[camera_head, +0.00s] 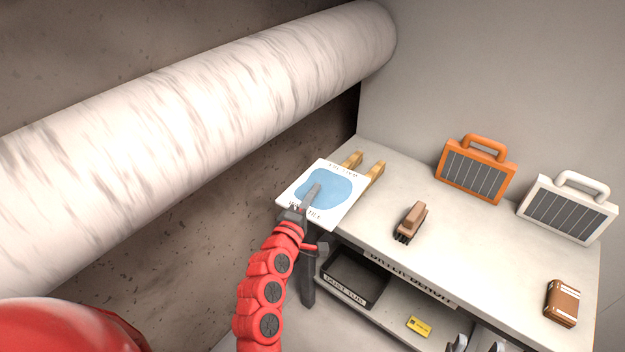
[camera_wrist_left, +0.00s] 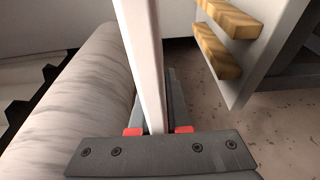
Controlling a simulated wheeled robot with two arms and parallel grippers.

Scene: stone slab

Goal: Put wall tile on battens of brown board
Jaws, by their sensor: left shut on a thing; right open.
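The wall tile (camera_head: 335,190) is a white square with a blue blotch and lettering, in the head view at the slab's left end. My left gripper (camera_head: 308,203) is shut on it. The left wrist view shows the tile edge-on (camera_wrist_left: 143,60) between the red-tipped fingers (camera_wrist_left: 157,130). Two pale wooden battens (camera_head: 376,172) lie side by side on the slab; the tile hides their near ends in the head view. In the left wrist view the battens (camera_wrist_left: 217,52) appear to the right, apart from the tile. My right gripper (camera_head: 477,345) is open at the bottom edge, mostly out of frame.
The pale slab (camera_head: 440,240) carries a brown brush (camera_head: 411,222), an orange panelled case (camera_head: 477,170), a white one (camera_head: 567,209) and a small brown case (camera_head: 562,303). Below are a dark bin (camera_head: 354,278) and a yellow card (camera_head: 419,327). A thick pale pipe (camera_head: 200,120) runs along the left.

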